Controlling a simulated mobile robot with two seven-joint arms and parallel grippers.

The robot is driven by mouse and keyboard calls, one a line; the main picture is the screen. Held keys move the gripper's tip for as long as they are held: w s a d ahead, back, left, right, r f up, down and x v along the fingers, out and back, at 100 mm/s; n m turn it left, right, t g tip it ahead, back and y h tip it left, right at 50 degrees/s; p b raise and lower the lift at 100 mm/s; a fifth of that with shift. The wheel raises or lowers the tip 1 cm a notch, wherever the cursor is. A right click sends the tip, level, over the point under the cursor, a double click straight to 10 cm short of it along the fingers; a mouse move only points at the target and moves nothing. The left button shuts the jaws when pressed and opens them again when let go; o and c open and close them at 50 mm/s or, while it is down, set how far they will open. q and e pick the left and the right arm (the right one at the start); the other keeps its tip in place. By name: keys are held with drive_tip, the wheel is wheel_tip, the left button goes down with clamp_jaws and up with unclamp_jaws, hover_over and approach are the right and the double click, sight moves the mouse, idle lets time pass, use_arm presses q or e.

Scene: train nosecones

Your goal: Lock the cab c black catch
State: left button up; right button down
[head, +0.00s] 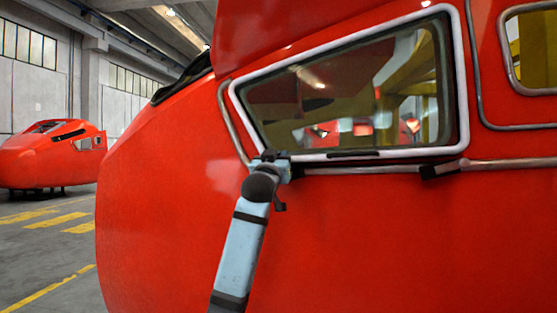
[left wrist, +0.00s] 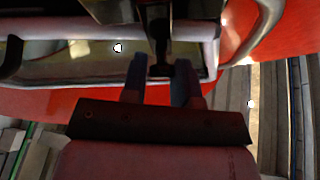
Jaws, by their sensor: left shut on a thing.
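My left gripper (head: 274,160) reaches up to the lower left corner of the side window (head: 345,95) on the red cab. In the left wrist view its two dark fingers (left wrist: 159,82) stand on either side of a slim black catch (left wrist: 160,52) and are shut on it. The catch sits by the pale window frame (left wrist: 55,27); in the head view my gripper mostly hides it. I cannot tell from these views how far the catch is turned. My right gripper is not in view.
A grey rail (head: 385,170) runs below the window, with a black block (head: 440,171) on it to the right. A grey curved bar (head: 231,122) is close to my gripper's left. Another red nosecone (head: 48,157) stands far left. Open floor (head: 45,240) lies left of the cab.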

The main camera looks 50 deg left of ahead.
use_arm(q)
drive_tip(key=shift+a, duration=0.1)
drive_tip(key=o, duration=0.8)
drive_tip(key=shift+o, duration=0.3)
drive_tip(key=shift+s+a, duration=0.1)
drive_tip(key=shift+a, duration=0.05)
drive_tip(key=b+v, duration=0.2)
drive_tip(key=v, duration=1.2)
